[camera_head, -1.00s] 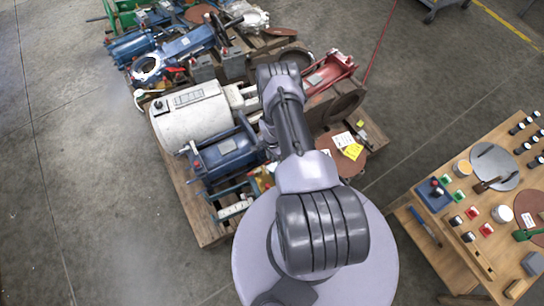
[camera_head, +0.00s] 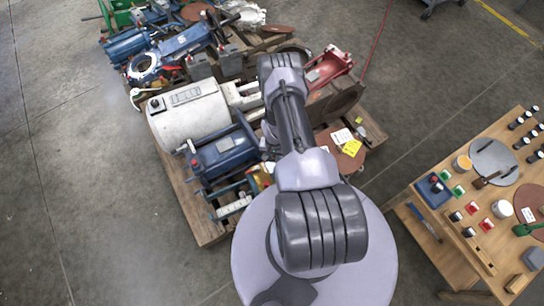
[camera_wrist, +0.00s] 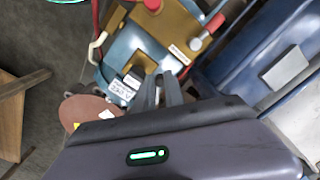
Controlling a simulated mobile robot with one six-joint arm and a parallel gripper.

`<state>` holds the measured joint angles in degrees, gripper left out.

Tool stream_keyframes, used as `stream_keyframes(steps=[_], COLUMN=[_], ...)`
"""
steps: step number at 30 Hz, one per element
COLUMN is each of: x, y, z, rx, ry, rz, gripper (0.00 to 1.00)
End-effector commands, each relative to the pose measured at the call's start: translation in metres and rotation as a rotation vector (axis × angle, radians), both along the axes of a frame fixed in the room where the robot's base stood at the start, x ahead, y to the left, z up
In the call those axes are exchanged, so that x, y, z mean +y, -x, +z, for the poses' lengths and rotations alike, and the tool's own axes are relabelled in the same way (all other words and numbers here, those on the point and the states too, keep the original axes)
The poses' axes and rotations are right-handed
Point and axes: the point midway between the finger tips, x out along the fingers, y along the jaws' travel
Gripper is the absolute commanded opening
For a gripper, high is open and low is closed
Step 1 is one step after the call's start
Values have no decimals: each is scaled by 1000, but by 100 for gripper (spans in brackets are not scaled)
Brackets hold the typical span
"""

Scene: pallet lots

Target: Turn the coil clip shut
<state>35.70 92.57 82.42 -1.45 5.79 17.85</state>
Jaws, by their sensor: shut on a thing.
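My gripper (camera_wrist: 160,92) shows in the wrist view, its two grey fingers reaching up to a light-blue unit (camera_wrist: 117,55) with a brass-coloured top plate (camera_wrist: 165,22). The fingertips are close together on a small pale metal part at the unit's near edge, which I take as the coil clip (camera_wrist: 168,66). The fingers partly hide it, so its turn angle is unclear. A small black block and a white label (camera_wrist: 122,90) are just left of the fingertips. In the head view my arm hides the gripper and the clip.
A blue machine (camera_wrist: 245,55) lies to the right. In the head view, a white motor (camera_head: 190,112) and other machines crowd the pallet (camera_head: 205,228). A wooden table (camera_head: 455,225) stands right; floor is clear left.

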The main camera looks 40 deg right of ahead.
Motion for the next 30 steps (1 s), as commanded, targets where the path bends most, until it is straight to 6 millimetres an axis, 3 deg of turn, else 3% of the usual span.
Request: stream_keyframes(steps=[30], x=[-26], y=[32], z=[-1], rx=[-1], ry=[1], rz=[889], gripper=[0])
